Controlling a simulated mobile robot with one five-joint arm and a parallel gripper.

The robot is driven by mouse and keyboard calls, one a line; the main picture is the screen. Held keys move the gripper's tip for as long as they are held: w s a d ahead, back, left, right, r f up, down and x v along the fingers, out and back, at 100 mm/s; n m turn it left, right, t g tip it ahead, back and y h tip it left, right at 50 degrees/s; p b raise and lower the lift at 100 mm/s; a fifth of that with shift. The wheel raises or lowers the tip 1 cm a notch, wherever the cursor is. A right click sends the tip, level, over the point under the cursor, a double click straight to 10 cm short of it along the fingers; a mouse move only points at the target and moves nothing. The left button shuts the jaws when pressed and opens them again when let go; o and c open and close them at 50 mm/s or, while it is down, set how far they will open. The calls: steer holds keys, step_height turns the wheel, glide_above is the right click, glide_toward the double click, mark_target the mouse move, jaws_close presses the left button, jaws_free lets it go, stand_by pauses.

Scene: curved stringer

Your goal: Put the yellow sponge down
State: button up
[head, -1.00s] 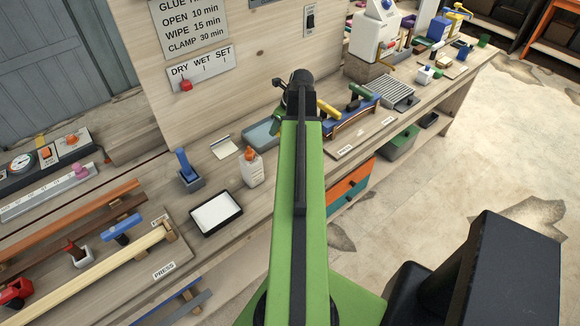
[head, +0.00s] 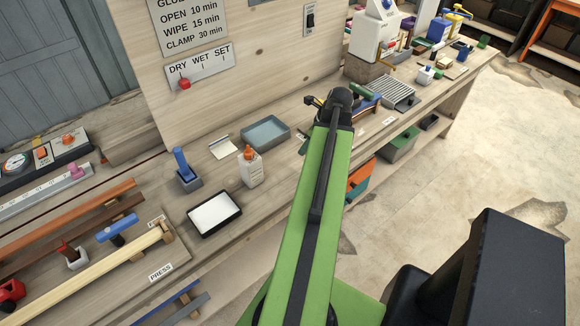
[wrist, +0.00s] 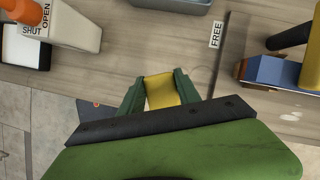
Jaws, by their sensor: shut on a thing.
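The yellow sponge (wrist: 162,91) is between the two green fingers of my gripper (wrist: 160,88) in the wrist view. The fingers are shut on it, and the bench top shows beyond it. How high it is above the bench I cannot tell. In the head view my arm hides most of the gripper end, which is over the bench to the right of the glue bottle; a small bit of yellow shows beside it.
The glue bottle (head: 250,170) stands left of my arm, with a grey-blue tray (head: 265,132) behind it. A white-lined black tray (head: 214,213) lies front left. A FREE label (wrist: 216,31) and a blue block with yellow piece (wrist: 285,72) lie to the right in the wrist view.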

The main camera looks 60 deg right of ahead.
steer(key=b, duration=0.2)
glide_above(288, 161)
steer(key=s, duration=0.2)
step_height(288, 161, down, 4)
steer(key=shift+w+r, duration=0.1)
steer(key=shift+r, duration=0.15)
steer(key=shift+w, duration=0.25)
step_height(288, 161, down, 4)
steer(key=b, duration=0.4)
steer(key=shift+f+b, duration=0.2)
steer(key=shift+b, duration=0.15)
steer(key=shift+r, duration=0.25)
steer(key=shift+f, duration=0.2)
steer(key=o, duration=1.2)
